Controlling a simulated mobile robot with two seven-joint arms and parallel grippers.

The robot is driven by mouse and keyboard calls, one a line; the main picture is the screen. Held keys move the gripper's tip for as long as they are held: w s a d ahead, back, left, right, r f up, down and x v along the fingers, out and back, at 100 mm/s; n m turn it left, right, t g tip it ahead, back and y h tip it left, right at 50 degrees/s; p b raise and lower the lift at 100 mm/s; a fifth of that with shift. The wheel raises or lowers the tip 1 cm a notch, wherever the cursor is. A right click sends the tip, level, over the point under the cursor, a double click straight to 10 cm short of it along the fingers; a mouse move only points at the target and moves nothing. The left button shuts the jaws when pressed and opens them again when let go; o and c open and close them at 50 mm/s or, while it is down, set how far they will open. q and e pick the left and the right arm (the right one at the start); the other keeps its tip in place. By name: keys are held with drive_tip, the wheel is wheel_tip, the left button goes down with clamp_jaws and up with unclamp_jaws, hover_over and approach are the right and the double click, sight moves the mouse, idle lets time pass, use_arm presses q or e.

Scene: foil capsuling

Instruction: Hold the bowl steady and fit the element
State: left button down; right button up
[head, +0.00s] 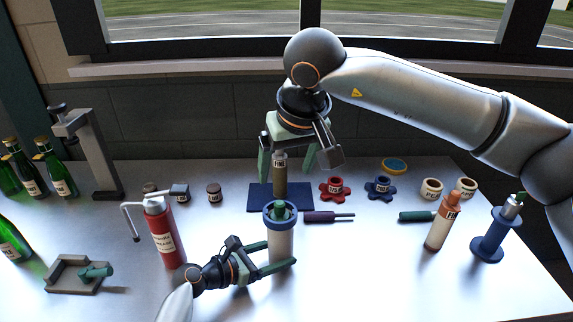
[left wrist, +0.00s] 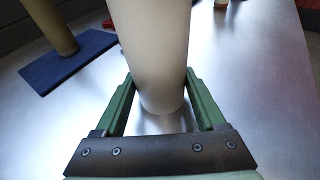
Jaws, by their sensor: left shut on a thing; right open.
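The bowl is a tall pale cylinder with a blue rim (head: 280,245), upright on the metal bench; it also fills the middle of the left wrist view (left wrist: 158,50). Something green shows inside its mouth. My left gripper (head: 281,257) is shut on the bowl, one green finger on each side. A tan cylinder with a label, seemingly the element (head: 280,186), stands upright on a blue pad (head: 305,198) just behind the bowl. My right gripper (head: 287,168) is open and points down, its fingers on either side of the tan cylinder's top. Contact there cannot be told.
A red extinguisher-like bottle (head: 163,236) stands left of the bowl. A purple-handled tool (head: 328,216), a red knob (head: 335,189) and a blue knob (head: 380,188) lie right of the pad. Green bottles, a grey stand (head: 97,160) and a blue spool (head: 491,236) stand farther out.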

use_arm(q)
unclamp_jaws()
drive_tip(key=shift+a, duration=0.1)
